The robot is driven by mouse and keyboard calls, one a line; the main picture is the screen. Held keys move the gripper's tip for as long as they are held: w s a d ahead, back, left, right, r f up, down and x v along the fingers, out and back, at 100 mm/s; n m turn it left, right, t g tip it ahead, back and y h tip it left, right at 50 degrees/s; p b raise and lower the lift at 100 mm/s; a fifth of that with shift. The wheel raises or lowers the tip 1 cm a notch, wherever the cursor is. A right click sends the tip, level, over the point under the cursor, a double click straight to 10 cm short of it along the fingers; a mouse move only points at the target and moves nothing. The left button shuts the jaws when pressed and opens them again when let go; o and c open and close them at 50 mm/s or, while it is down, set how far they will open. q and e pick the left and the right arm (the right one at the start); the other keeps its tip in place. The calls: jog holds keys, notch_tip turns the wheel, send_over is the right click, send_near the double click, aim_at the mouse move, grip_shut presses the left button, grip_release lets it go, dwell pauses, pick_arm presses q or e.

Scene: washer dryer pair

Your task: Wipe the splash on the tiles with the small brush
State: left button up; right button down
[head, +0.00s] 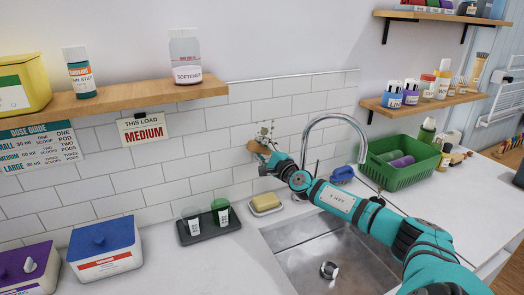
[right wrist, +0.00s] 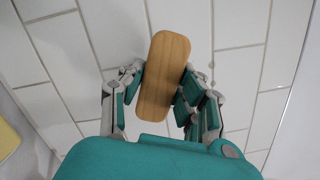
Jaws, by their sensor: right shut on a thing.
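My right gripper (head: 266,156) is shut on the small brush (head: 257,148), at the white tiled wall behind the sink. In the right wrist view the brush's flat wooden back (right wrist: 167,62) sits between the fingers of my gripper (right wrist: 162,92), facing the camera. Its bristles are hidden, so I cannot tell whether they touch the tiles. The splash (head: 265,131) shows as dark greyish specks and streaks on the tiles, just above and to the right of the brush. Part of it may be hidden behind the brush and gripper. My left gripper is out of view.
The steel sink (head: 318,262) and curved faucet (head: 352,121) lie beneath and beside my right arm. A yellow sponge on a dish (head: 265,203) and a dark tray (head: 208,230) with two cups stand below the brush. A green basket (head: 405,174) stands right.

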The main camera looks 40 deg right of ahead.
jog(key=shift+w+d+b, duration=0.3)
jog(key=shift+w+b, duration=0.1)
jog(key=shift+w, duration=0.5)
dwell(0.4)
